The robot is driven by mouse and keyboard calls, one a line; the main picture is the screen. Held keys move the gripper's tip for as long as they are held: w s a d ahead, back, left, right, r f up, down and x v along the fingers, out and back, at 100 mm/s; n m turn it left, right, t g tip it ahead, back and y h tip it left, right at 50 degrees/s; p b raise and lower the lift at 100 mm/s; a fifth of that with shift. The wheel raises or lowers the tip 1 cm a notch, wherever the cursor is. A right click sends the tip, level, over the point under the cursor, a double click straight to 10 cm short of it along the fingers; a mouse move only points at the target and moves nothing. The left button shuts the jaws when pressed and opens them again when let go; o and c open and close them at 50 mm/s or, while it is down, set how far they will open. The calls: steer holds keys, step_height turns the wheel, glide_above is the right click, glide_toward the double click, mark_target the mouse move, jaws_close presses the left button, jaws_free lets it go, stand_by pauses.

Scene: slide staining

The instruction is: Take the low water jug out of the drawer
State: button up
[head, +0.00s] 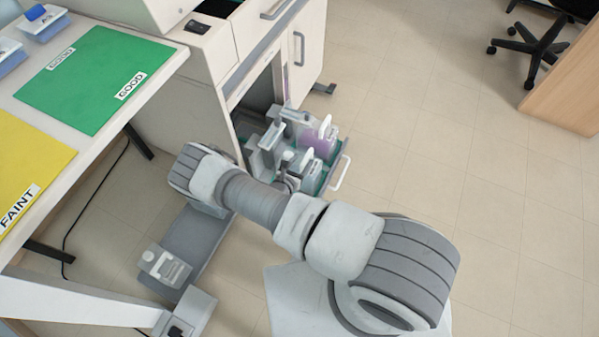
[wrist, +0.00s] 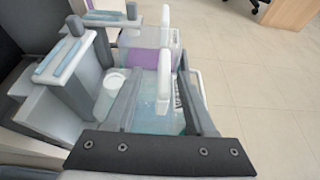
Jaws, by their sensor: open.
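The open drawer (head: 334,176) holds jugs in the head view. In the wrist view a clear jug with pale bluish contents (wrist: 146,103) sits nearest me, with a white round cap and an upright white handle (wrist: 164,80). It appears to be the water jug; its label is only partly visible. My gripper (wrist: 162,68) is open, its two fingers on either side of this handle; I cannot tell whether they touch it. In the head view my gripper (head: 287,168) is down at the drawer, and my wrist hides much of the near jug.
A jug with purple contents (head: 314,148) stands just behind, also in the wrist view (wrist: 145,58). Grey upright parts (wrist: 88,75) stand close on the left. The cabinet (head: 225,60) frames the drawer.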

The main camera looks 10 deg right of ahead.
mark_target(310, 153)
steer(key=shift+x, duration=0.75)
steer(key=b+x, duration=0.2)
steer(key=x, duration=0.1)
steer(key=b+x, duration=0.1)
steer(key=shift+d+f, duration=0.35)
steer(key=shift+w+d, duration=0.2)
steer(key=shift+w, duration=0.1)
jaws_close()
